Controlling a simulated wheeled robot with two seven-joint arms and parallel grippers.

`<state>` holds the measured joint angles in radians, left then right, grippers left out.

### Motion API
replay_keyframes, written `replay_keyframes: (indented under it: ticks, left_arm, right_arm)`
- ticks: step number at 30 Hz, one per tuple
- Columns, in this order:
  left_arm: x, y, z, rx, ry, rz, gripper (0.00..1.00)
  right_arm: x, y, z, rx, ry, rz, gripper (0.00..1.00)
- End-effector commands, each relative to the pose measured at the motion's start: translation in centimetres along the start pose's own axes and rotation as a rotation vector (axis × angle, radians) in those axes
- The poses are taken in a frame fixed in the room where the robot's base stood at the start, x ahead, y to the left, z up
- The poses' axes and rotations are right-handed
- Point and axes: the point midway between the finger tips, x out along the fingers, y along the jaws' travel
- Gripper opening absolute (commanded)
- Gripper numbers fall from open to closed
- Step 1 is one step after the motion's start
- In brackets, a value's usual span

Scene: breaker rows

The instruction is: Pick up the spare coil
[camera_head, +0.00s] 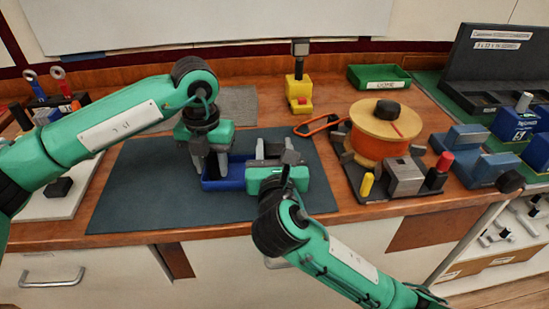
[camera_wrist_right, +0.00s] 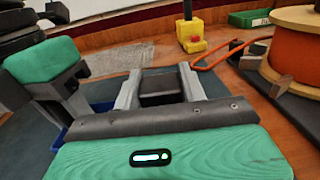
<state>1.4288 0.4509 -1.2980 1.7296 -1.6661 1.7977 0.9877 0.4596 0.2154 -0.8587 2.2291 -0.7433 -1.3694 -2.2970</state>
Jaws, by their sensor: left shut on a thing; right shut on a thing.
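A large spool with orange winding (camera_head: 376,147) and pale wooden flanges stands on a dark fixture at the right; its edge shows in the right wrist view (camera_wrist_right: 296,45). I cannot tell whether this is the spare coil. My left gripper (camera_head: 211,165) is down at the left end of a blue tray (camera_head: 232,184) on the dark mat, seemingly shut on its wall; the contact is mostly hidden. My right gripper (camera_head: 272,150) is at the tray's right side, its fingers shut on a dark grey block (camera_wrist_right: 160,86). Neither gripper touches the spool.
A yellow post (camera_head: 299,90) with a red button stands at the back, near an orange loop (camera_head: 318,126) lying flat. A green tray (camera_head: 379,77) is at the back right. Blue blocks (camera_head: 477,157) crowd the right. The dark mat (camera_head: 140,190) is clear at its left.

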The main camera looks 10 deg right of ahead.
Motion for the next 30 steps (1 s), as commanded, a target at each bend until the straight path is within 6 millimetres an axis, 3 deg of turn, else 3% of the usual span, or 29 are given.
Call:
replay_keyframes:
  ticks: [5, 19, 24, 30]
  left_arm:
    - [0.3, 0.0, -0.1, 0.001, 0.005, 0.000, 0.00]
    - [0.3, 0.0, 0.0, 0.000, 0.004, 0.001, 0.00]
    - [0.3, 0.0, 0.0, 0.000, 0.004, 0.001, 0.00]
    - [0.3, 0.0, 0.0, 0.000, 0.004, 0.001, 0.00]
  right_arm:
    - [0.0, 0.0, 0.5, 0.002, -0.003, 0.001, 0.13]
    - [0.0, 0.1, 8.6, 0.004, -0.006, 0.002, 0.13]
    - [0.0, 0.0, 9.8, 0.002, -0.004, 0.000, 0.13]
    - [0.0, 0.0, 10.0, 0.001, -0.001, 0.000, 0.13]
